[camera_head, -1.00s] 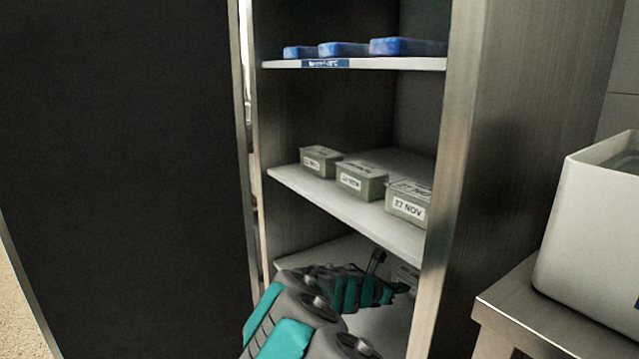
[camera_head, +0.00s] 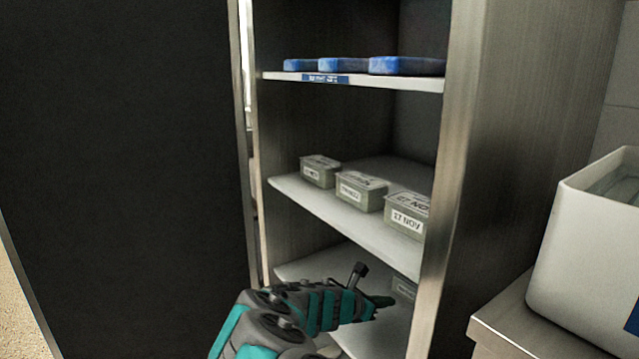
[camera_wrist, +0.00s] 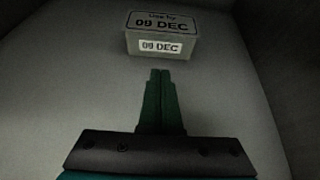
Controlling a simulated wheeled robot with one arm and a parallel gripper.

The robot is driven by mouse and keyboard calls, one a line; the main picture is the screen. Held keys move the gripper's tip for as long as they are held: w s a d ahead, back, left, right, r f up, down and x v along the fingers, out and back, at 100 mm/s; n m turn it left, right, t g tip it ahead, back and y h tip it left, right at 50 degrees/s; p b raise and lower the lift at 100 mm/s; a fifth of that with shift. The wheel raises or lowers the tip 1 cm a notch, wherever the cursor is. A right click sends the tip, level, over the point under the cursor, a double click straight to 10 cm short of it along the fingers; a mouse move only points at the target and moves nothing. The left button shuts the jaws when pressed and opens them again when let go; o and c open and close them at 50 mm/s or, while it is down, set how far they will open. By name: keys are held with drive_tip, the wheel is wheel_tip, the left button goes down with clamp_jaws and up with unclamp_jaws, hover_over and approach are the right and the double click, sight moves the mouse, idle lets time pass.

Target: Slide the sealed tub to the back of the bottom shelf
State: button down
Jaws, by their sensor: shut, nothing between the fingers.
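The sealed tub (camera_wrist: 160,38) is a small grey-green box with a pale lid, labelled "Use by 09 DEC". It sits upright on the bottom shelf (camera_wrist: 75,85). In the head view only part of this tub (camera_head: 404,289) shows, between my arm and the cabinet's right post. My gripper (camera_wrist: 160,73) is shut and empty, its fingertips pointing at the tub's labelled front face. A narrow strip of shelf seems to show between fingertips and tub; contact is hard to judge. In the head view my gripper (camera_head: 384,302) reaches in over the bottom shelf.
The middle shelf (camera_head: 300,192) above holds three similar tubs (camera_head: 359,191). The top shelf (camera_head: 420,84) holds blue packs (camera_head: 343,65). The steel right post (camera_head: 440,200) and the dark door (camera_head: 125,180) flank the opening. A white bin (camera_head: 590,245) stands at right.

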drive_tip(key=shift+s+a+f+p+v, duration=0.1)
drive_tip(key=shift+f+p+v, duration=0.25)
drive_tip(key=shift+v, duration=1)
drive_tip(key=shift+s+a+f+p+v, duration=0.2)
drive_tip(key=shift+p+v, duration=0.3)
drive_tip(key=shift+v, duration=0.8)
drive_tip(key=shift+w+a+f+p+v, duration=0.1)
drive_tip(key=shift+f+p+v, duration=0.3)
drive_tip(key=shift+v, duration=0.95)
drive_tip(key=shift+s+a, duration=0.1)
drive_tip(key=shift+s, duration=0.05)
